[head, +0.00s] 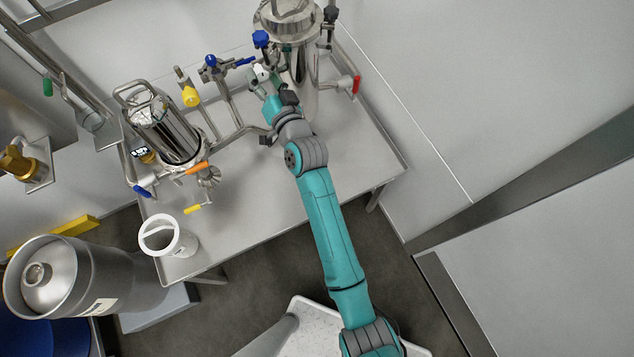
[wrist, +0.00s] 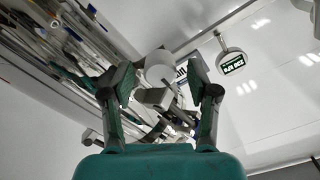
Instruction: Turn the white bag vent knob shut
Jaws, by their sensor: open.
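The white knob (head: 261,72) is small in the head view, beside the large steel tank (head: 300,75) at the top. In the wrist view a round white knob face (wrist: 157,68) shows between the two fingers. My gripper (wrist: 160,76) is open, with one finger on each side of the knob and visible gaps to it. In the head view my gripper (head: 264,86) is just below the knob and partly hidden by my own wrist. I cannot tell how deep the fingers reach around the knob.
A blue knob (head: 261,38) sits just above the white one. A red-handled valve (head: 354,85) is right of the tank. A smaller steel vessel (head: 165,130), a yellow knob (head: 190,97) and pipes stand to the left. The table's right part (head: 365,160) is clear.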

